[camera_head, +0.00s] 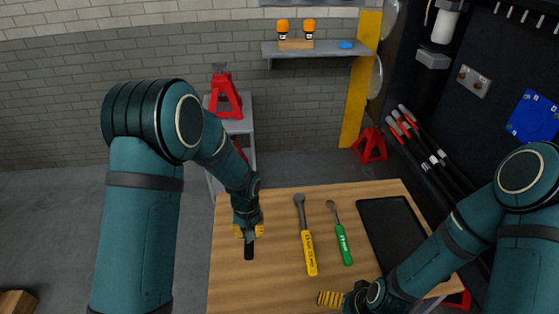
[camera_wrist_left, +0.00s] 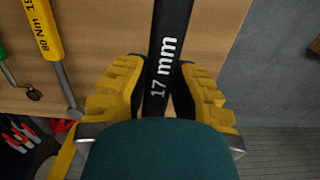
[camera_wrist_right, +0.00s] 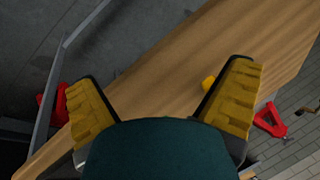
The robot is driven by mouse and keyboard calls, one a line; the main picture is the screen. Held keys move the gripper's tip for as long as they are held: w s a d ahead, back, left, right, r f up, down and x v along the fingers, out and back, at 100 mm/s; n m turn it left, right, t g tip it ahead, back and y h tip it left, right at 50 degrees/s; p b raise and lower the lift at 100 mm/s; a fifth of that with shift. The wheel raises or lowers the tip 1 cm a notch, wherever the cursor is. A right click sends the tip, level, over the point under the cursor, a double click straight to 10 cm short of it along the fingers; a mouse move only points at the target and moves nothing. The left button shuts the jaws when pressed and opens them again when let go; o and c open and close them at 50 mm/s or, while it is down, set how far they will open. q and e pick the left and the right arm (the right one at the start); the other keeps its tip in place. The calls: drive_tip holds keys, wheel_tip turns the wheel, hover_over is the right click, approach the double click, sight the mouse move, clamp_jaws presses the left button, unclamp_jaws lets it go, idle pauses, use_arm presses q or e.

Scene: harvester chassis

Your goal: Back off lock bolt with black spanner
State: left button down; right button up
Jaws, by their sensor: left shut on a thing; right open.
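The black spanner (camera_head: 249,253) is at the left part of the wooden table. My left gripper (camera_head: 248,230) is shut on it, with part of its shaft showing below the fingers. In the left wrist view the spanner (camera_wrist_left: 168,50) runs between the yellow finger pads and bears the mark "17 mm". Its ends are hidden or out of frame. My right gripper (camera_wrist_right: 162,85) is open and empty; in the head view it is low over the table's front (camera_head: 331,298). I cannot make out a lock bolt in any view.
On the wooden table (camera_head: 230,285) lie a yellow-handled tool (camera_head: 309,252), a green-handled tool (camera_head: 343,245) and a black tray (camera_head: 388,230). Red stands (camera_head: 225,97) stand behind. A wall shelf (camera_head: 320,50) holds orange-topped items. A dark panel with red-handled tools is at right.

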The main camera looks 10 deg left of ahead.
use_arm(q)
drive_tip(key=s+r+m+b, duration=0.2)
drive_tip(key=s, duration=0.4)
drive_tip(key=shift+s+a, duration=0.4)
drive_tip(key=shift+a, duration=0.05)
